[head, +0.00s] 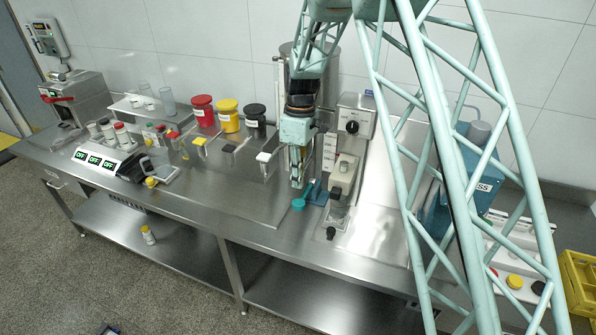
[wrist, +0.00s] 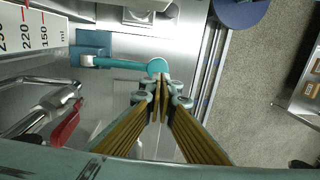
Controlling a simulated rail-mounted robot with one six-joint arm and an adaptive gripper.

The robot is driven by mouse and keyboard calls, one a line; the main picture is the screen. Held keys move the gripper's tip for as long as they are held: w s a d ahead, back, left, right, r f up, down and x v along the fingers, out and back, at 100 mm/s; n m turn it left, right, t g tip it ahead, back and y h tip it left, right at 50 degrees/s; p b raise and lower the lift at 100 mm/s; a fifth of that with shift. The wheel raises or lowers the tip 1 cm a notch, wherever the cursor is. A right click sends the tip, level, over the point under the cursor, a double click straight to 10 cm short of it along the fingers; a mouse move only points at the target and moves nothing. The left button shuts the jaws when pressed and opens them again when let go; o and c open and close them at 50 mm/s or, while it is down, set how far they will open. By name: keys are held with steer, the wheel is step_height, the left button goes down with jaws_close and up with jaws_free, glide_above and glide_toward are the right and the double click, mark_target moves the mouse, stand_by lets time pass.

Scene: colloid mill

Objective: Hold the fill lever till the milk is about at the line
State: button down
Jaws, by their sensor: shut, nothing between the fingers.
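A teal lever with a round end pad (head: 298,204), which looks like the fill lever, sticks out from a teal block at the bench front. In the wrist view the lever (wrist: 125,63) runs from the block to its pad. My gripper (head: 297,183) points down just above the pad in the head view. In the wrist view my gripper (wrist: 162,88) is shut and empty, its tips beside the pad; I cannot tell whether they touch. A white volume scale (head: 329,150) stands right of my gripper, and its ml marks show in the wrist view (wrist: 38,30). I cannot make out the milk level.
A grey mill unit with a black knob (head: 352,127) stands close right of my gripper. Red (head: 203,111), yellow (head: 228,116) and black (head: 255,121) lidded containers stand to the left. A blue machine (head: 470,150) stands further right.

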mark_target(297, 203)
steer(key=shift+s+a+f, duration=0.1)
steer(key=shift+s+f, duration=0.1)
steer(key=shift+f, duration=1.35)
steer(key=shift+s+f, duration=0.15)
steer(key=shift+f, duration=1.35)
steer(key=shift+f, duration=0.1)
